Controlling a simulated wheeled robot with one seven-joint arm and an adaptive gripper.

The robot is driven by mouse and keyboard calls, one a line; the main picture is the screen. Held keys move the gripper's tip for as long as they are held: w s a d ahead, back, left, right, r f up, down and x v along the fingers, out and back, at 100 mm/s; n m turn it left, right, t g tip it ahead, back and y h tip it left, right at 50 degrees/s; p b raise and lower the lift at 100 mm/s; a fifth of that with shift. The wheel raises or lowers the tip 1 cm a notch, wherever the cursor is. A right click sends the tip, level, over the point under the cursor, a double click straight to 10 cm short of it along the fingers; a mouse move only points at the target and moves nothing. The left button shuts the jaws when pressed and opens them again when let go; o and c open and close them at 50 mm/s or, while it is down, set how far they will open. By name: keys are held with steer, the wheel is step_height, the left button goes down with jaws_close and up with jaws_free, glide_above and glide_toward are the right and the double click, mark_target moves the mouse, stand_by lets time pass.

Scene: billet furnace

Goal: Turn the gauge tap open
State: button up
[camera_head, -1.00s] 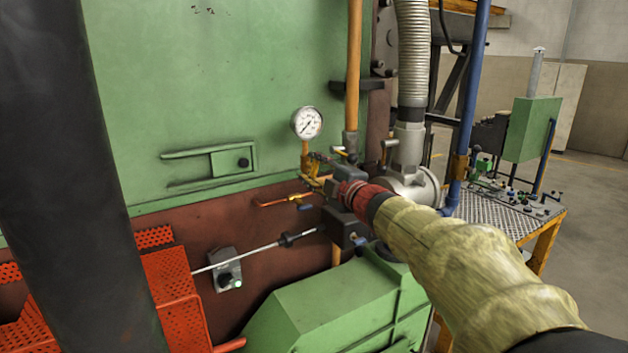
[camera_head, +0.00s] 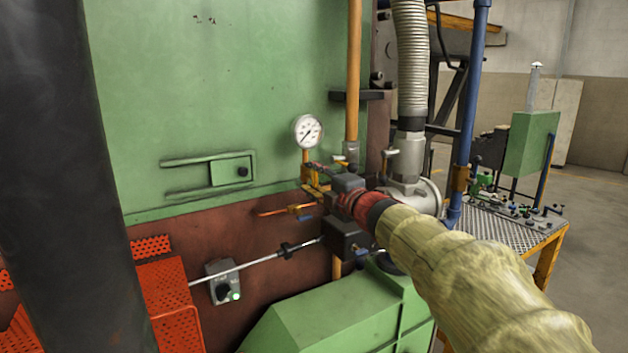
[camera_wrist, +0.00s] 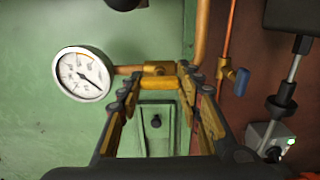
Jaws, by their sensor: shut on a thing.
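The gauge (camera_head: 308,131) is a round white dial on a brass-coloured stem at the green furnace wall. It also shows at left in the wrist view (camera_wrist: 82,75). The gauge tap is a brass body (camera_wrist: 160,68) on the gauge's pipe, with a yellow handle (camera_wrist: 160,83) across it. My gripper (camera_wrist: 158,84) has its two yellow-padded fingers on either side of this handle and is shut on it. In the head view my gripper (camera_head: 314,176) is at the stem below the gauge, and my wrist partly hides the tap.
A second tap with a blue lever (camera_wrist: 240,82) sits close by on a copper pipe. A black box with a rod (camera_head: 258,265) and a grey switch box (camera_head: 222,283) are below. A grey valve housing (camera_head: 418,190) stands close right of my wrist.

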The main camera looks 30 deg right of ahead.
steer(key=o, duration=1.2)
steer(key=s, duration=1.2)
steer(key=shift+d, duration=0.2)
